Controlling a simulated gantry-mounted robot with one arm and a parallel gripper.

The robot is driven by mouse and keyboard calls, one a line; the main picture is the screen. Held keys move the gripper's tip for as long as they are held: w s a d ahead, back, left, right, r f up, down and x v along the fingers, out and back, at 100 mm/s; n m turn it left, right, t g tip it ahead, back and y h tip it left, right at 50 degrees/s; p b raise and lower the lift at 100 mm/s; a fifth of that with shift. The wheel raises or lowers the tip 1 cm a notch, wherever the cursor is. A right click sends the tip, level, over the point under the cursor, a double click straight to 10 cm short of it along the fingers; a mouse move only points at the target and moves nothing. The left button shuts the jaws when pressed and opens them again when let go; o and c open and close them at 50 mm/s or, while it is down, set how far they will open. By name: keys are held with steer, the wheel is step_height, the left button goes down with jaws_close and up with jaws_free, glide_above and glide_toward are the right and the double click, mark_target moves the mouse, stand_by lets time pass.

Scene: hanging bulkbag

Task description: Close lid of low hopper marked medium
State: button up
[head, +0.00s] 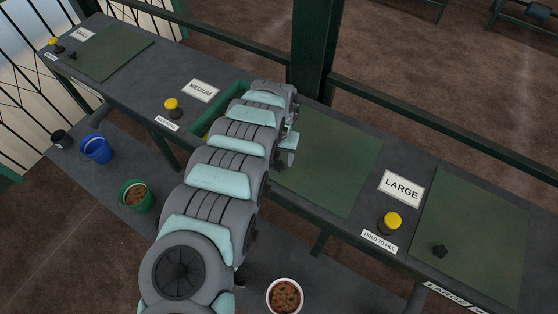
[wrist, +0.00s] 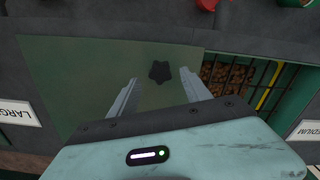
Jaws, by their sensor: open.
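The medium hopper's green-framed opening (head: 233,92) is beside the MEDIUM sign (head: 200,90), partly hidden by my arm in the head view. In the wrist view the opening (wrist: 232,78) is uncovered, with brown pellets under dark bars. Its flat dark green lid (head: 330,160) lies to the right of the opening, and to its left in the wrist view (wrist: 70,75). A black star-shaped knob (wrist: 160,72) sits on the lid. My gripper (wrist: 159,76) is open, its fingertips on either side of the knob in the picture. Contact cannot be told.
A yellow button (head: 171,103) stands near the MEDIUM sign. The LARGE sign (head: 401,187), another yellow button (head: 393,220) and a closed lid (head: 475,240) are at right. Blue (head: 97,148) and green (head: 135,195) buckets and a white bowl (head: 285,295) stand lower in front. A green post (head: 316,50) rises behind.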

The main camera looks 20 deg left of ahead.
mark_target(279, 164)
steer(key=shift+f, duration=1.5)
steer(key=shift+c, duration=0.3)
jaws_close()
